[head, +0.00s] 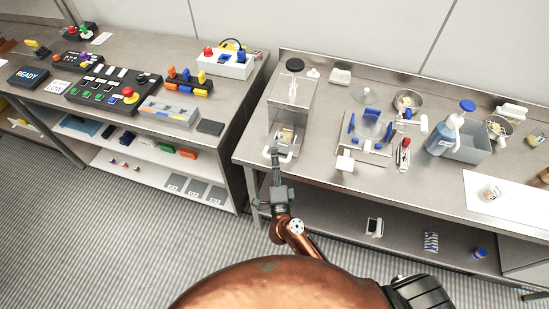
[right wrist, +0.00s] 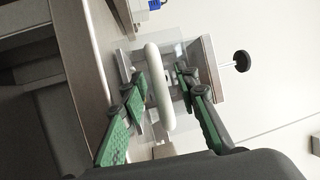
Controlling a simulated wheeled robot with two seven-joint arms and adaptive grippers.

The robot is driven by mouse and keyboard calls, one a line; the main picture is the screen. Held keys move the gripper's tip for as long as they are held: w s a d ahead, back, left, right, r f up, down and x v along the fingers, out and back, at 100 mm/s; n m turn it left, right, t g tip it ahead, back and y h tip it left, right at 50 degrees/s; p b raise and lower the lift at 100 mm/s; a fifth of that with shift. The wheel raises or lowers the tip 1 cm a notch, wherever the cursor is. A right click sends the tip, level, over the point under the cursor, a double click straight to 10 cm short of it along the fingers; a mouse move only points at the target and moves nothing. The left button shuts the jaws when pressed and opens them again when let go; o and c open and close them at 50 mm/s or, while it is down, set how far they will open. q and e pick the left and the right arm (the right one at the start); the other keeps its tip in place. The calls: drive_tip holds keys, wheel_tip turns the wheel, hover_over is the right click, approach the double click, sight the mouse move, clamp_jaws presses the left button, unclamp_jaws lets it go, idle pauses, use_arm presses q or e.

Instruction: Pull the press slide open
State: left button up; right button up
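The press (head: 291,105) is a tall clear box at the left end of the right steel table. Its slide has a pale bar handle (head: 284,157) at the front, close above the table edge. In the right wrist view the handle (right wrist: 156,88) is a light rounded bar between my two green-padded fingers. My right gripper (head: 275,150) reaches up from below to this handle; it also shows in the right wrist view (right wrist: 161,80). Its fingers are apart, with a gap visible on each side of the bar. My left gripper is not in view.
A fixture with blue parts (head: 371,128) and a small white block (head: 345,163) stand right of the press. A blue-grey bin (head: 475,147) is farther right. The left bench holds control panels (head: 113,90). A floor gap separates bench and table.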

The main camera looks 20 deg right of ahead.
clamp_jaws()
idle(0.5)
